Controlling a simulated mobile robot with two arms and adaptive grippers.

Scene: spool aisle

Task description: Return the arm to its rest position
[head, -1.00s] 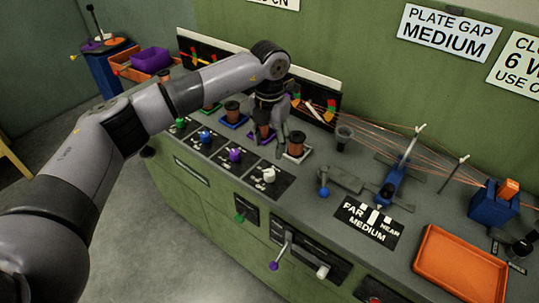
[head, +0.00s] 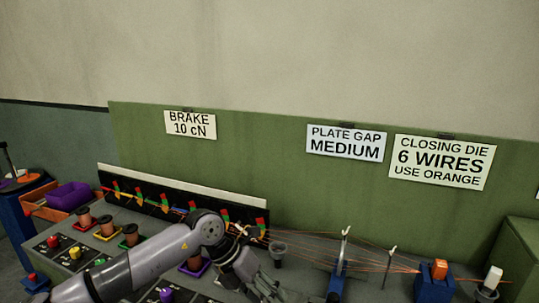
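My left arm (head: 150,262) comes in low from the left in the head view and bends at a grey elbow-like joint in front of the dial panel. My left gripper (head: 258,286) hangs at the lower edge of the picture, over the bench and below and left of a dark cup (head: 278,249). Its fingers are small and partly cut off, so I cannot tell whether they are open or shut. I see nothing clearly held. My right gripper is not in view.
Copper spools (head: 105,225) stand on coloured pads left of the arm. Thin wires (head: 330,258) run right past a blue post (head: 338,275) to a blue block (head: 433,285) with an orange piece (head: 439,267). A purple bin (head: 68,196) sits at far left. Wall signs (head: 346,143) hang above.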

